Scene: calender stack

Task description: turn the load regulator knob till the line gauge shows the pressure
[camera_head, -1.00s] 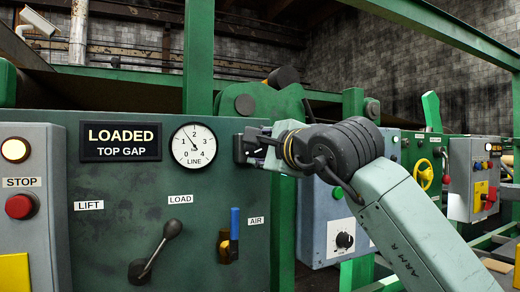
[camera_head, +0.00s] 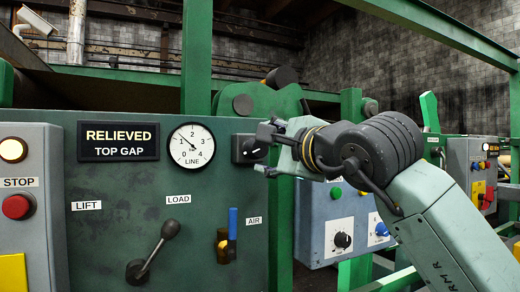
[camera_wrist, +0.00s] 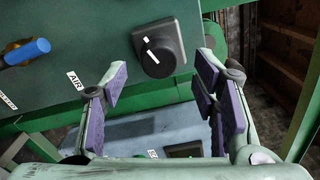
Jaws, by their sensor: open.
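The line gauge (camera_head: 192,147) is a round white dial on the green panel, its needle pointing up-left between 1 and 2. Right of it is a black knob (camera_head: 251,149) on a square black base; no label on it is readable. In the wrist view the knob (camera_wrist: 158,57) shows a white pointer line, with a second white mark on the base above it. My gripper (camera_head: 268,150) is open and empty in front of the knob. In the wrist view its purple-padded fingers (camera_wrist: 161,85) are spread left and right, below the knob and apart from it.
A display (camera_head: 118,141) reads RELIEVED TOP GAP. A LOAD lever (camera_head: 155,250) and a blue AIR handle (camera_head: 232,232) stick out below. A grey box (camera_head: 335,225) with another black knob is below my arm. A green post (camera_head: 285,220) stands between.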

